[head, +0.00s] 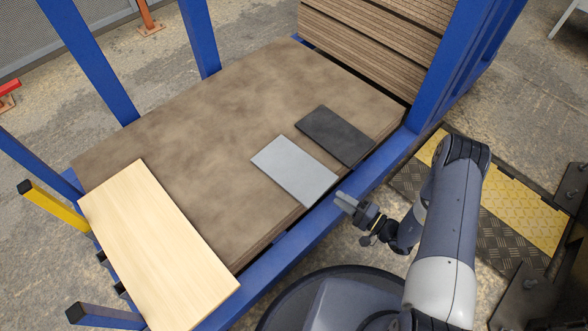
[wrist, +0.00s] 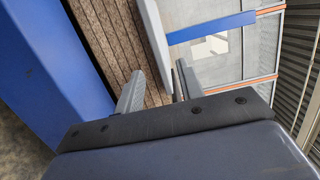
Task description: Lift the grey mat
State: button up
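The grey mat (head: 294,170) lies flat on a brown stack (head: 200,130) in the head view. Its near edge reaches the front of the stack and seems to stick out slightly over it. My gripper (head: 341,198) is just off that near edge, pointing at it from the right, with a small gap. In the wrist view my gripper (wrist: 163,88) has its fingers apart with nothing held. The mat's edge (wrist: 151,35) shows as a pale grey strip ahead, between the lines of the fingers. The mat's underside is hidden.
A dark mat (head: 336,135) lies beside the grey one. A pale wooden board (head: 155,245) lies at the stack's left end. A blue rail (head: 310,228) runs along the front, with a blue post (head: 455,70) at the right. More brown boards (head: 370,40) stand behind.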

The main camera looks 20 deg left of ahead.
jog(key=b+x, duration=0.1)
jog(key=x, duration=0.4)
jog(key=shift+a+f+b, duration=0.1)
jog(key=shift+a+b, duration=0.15)
jog(key=shift+b, duration=0.15)
jog(key=shift+c, duration=0.4)
grip_shut()
